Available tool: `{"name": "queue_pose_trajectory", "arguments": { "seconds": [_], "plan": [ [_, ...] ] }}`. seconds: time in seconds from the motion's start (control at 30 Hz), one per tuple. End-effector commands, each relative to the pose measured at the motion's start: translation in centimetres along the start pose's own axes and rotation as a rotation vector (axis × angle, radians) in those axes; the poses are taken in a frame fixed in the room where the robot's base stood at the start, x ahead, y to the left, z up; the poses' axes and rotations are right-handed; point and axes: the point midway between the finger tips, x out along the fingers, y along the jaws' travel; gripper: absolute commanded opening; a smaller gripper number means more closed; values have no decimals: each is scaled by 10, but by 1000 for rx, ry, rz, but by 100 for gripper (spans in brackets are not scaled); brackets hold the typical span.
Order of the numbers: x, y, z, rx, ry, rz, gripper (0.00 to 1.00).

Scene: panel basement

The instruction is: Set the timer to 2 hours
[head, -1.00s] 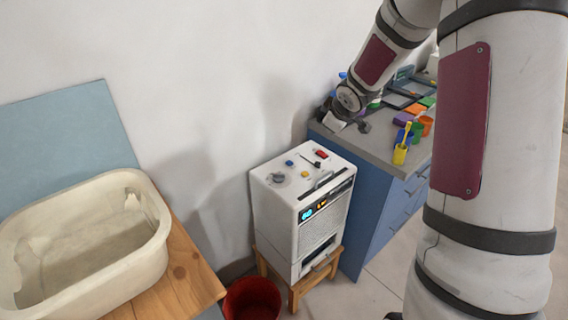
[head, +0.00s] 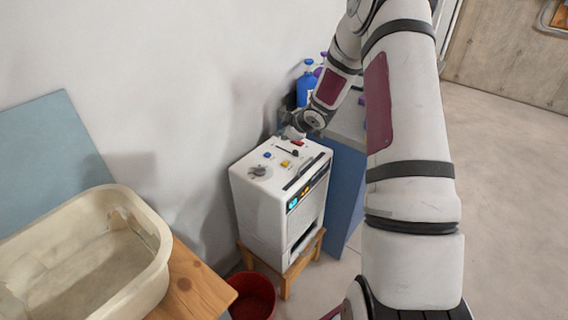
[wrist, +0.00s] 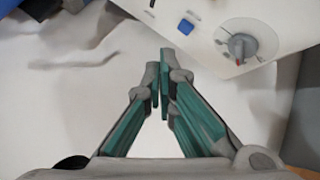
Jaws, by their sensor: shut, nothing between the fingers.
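A white box-shaped machine (head: 278,200) stands on a small wooden stool. Its top carries a grey round knob (head: 258,171) on a marked dial, a blue button, a yellow button and a slider slot. In the wrist view the grey knob (wrist: 241,46) sits on a pale dial plate at upper right, with a red mark on its lower side. The blue button (wrist: 186,26) is left of it. My gripper (wrist: 158,86) is shut and empty, apart from the knob. In the head view my gripper (head: 292,133) is by the machine's back edge, its tips partly hidden.
A cream tub (head: 85,262) stands on a wooden table at left. A red bucket (head: 252,297) is on the floor below the machine. A blue cabinet (head: 346,190) and blue bottles (head: 307,88) are behind it. The wall runs close along the machine's left side.

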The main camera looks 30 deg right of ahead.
Motion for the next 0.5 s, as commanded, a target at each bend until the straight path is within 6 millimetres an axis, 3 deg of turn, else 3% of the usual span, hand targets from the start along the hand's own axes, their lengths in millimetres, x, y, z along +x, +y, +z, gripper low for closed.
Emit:
{"name": "queue_pose_trajectory", "arguments": {
  "seconds": [0.5],
  "plan": [
    [42, -29, 28, 2, -1, -2, 0]
  ]
}}
